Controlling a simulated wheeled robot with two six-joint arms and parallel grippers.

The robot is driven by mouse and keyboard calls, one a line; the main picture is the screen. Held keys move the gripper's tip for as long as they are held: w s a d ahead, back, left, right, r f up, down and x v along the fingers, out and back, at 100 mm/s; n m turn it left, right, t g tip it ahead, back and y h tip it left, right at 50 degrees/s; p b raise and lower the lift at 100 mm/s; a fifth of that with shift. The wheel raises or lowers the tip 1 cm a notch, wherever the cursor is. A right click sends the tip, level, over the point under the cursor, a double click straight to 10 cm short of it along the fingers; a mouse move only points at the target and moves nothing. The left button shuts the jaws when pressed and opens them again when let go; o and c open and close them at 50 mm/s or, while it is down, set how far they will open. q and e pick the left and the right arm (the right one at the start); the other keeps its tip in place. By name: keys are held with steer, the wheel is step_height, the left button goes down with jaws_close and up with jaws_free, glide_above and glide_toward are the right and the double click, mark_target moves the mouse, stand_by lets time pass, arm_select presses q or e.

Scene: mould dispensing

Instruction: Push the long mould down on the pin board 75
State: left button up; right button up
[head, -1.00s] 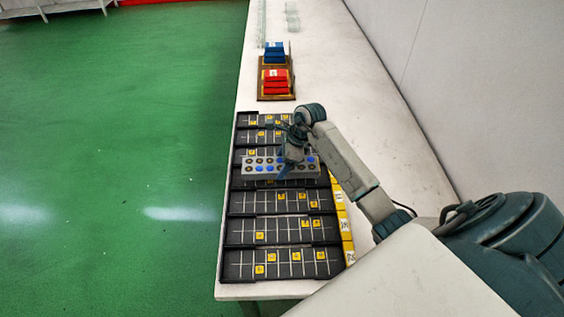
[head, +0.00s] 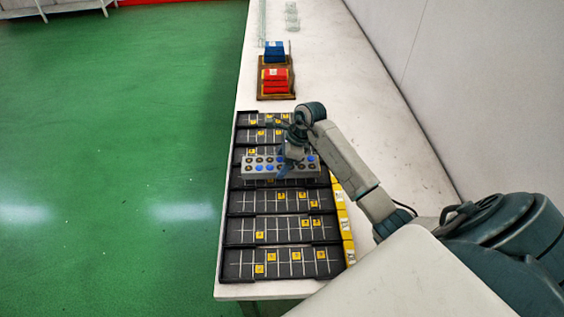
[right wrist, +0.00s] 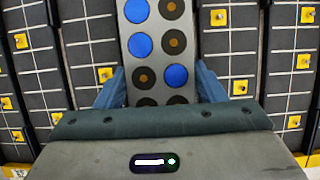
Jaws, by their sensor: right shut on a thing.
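The long mould (head: 262,169) is a grey bar with two rows of blue and brown round cavities. It lies crosswise over the dark pin boards, level as far as I can tell, covering part of a board in the middle. My right gripper (head: 290,170) is shut on the mould from above, near its middle. In the right wrist view the mould (right wrist: 157,50) sits between the two blue fingers of the gripper (right wrist: 160,92). The pins beneath the mould are hidden, and I cannot tell whether it touches the board. The number 75 is not legible. My left gripper is not in view.
Several dark pin boards (head: 270,202) with yellow pins lie in a row, with yellow labels (head: 345,225) at their right ends. Red blocks (head: 276,82) and blue blocks (head: 274,53) stand on brown trays farther back. The white table (head: 375,130) is clear on the right, beside a wall.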

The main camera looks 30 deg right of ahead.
mark_target(281, 164)
steer(key=shift+b, duration=0.35)
stand_by(0.8)
steer(key=shift+f+b, duration=1.35)
steer(key=shift+b, duration=0.15)
stand_by(0.4)
steer(key=shift+r, duration=0.2)
stand_by(0.3)
steer(key=shift+r+p, duration=1.7)
steer(key=shift+r, duration=1.95)
steer(key=shift+a, duration=0.1)
